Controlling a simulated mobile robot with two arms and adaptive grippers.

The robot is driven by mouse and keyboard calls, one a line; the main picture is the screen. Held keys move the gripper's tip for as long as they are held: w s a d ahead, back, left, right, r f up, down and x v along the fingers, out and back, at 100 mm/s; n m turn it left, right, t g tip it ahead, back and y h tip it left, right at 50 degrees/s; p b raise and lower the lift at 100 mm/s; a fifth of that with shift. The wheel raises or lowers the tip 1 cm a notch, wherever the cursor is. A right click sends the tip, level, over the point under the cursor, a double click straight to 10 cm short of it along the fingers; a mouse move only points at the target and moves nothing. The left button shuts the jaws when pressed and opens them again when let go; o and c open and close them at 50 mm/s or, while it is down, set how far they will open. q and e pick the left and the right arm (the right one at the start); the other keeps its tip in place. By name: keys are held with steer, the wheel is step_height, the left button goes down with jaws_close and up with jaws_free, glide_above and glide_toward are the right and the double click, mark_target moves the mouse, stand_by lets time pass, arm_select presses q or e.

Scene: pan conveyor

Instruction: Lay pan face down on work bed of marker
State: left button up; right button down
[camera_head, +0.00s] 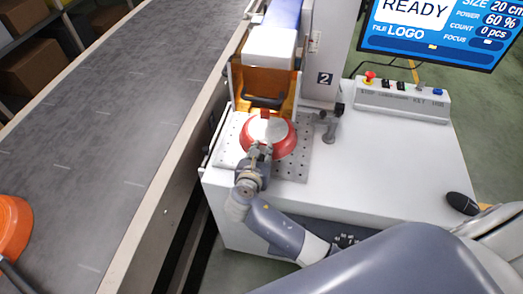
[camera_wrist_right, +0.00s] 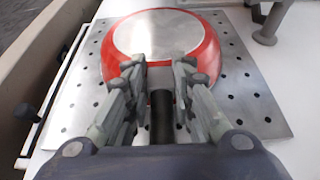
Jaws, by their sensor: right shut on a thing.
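The red pan (camera_head: 283,140) is upside down over the perforated metal work bed (camera_head: 297,167) of the marker (camera_head: 310,60), its grey round base facing up. The pan also shows in the right wrist view (camera_wrist_right: 165,35), where it looks flat and low on the plate; I cannot tell whether its rim fully touches. My right gripper (camera_head: 260,152) is at the pan's near side, shut on its dark handle (camera_wrist_right: 161,115), which runs between the fingers toward the wrist. The fingers hide part of the handle and near rim. My left gripper is not in view.
A conveyor (camera_head: 110,110) runs along the left, with an orange-red pan (camera_head: 14,225) at its lower left. A screen (camera_head: 430,25) reads READY. A grey knob (camera_head: 329,130) stands beside the bed.

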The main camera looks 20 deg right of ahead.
stand_by(0.4)
steer(key=c, duration=1.3)
jaws_free()
